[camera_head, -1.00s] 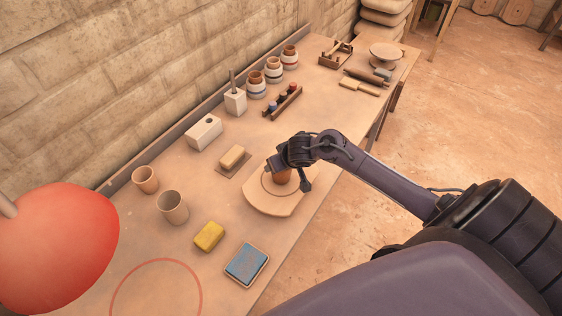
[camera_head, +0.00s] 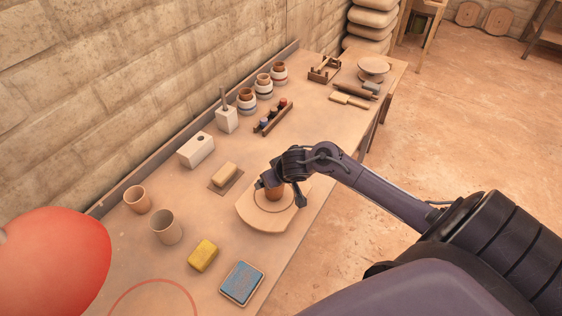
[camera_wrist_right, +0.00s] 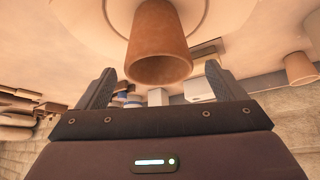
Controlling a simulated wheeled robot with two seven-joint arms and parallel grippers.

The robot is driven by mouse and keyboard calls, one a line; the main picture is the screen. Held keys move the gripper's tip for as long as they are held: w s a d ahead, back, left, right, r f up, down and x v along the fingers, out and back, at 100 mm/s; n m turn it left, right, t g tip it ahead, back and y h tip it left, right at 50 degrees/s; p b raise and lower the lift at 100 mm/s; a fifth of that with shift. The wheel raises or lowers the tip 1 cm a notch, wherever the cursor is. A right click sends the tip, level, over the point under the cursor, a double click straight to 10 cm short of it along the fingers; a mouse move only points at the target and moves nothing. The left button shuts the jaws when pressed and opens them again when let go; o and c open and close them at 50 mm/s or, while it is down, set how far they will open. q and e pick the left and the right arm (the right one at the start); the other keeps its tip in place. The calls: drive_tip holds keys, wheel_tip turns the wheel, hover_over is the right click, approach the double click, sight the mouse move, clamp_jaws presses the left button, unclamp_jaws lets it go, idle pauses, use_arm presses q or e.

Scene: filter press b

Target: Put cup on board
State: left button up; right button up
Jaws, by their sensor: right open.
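A brown clay cup (camera_head: 274,191) stands upright inside the ring mark on the round-edged wooden board (camera_head: 252,216). The right wrist view shows the cup (camera_wrist_right: 158,42) upside down, its base against the pale board (camera_wrist_right: 85,15). My right gripper (camera_head: 283,186) is over the board at the cup. In the right wrist view its fingers (camera_wrist_right: 160,70) are spread, one on each side of the cup's rim, with gaps visible. In the head view the gripper hides part of the cup. My left gripper is not in view.
Two other cups, one brown (camera_head: 137,199) and one greyer (camera_head: 166,227), stand left of the board. A yellow sponge (camera_head: 203,255), a blue pad (camera_head: 241,283) and a block (camera_head: 225,175) lie nearby. A red lamp (camera_head: 55,262) fills the lower left. Jars (camera_head: 246,103) stand farther back.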

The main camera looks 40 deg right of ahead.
drive_tip(key=p+v, duration=0.2)
drive_tip(key=v, duration=0.8)
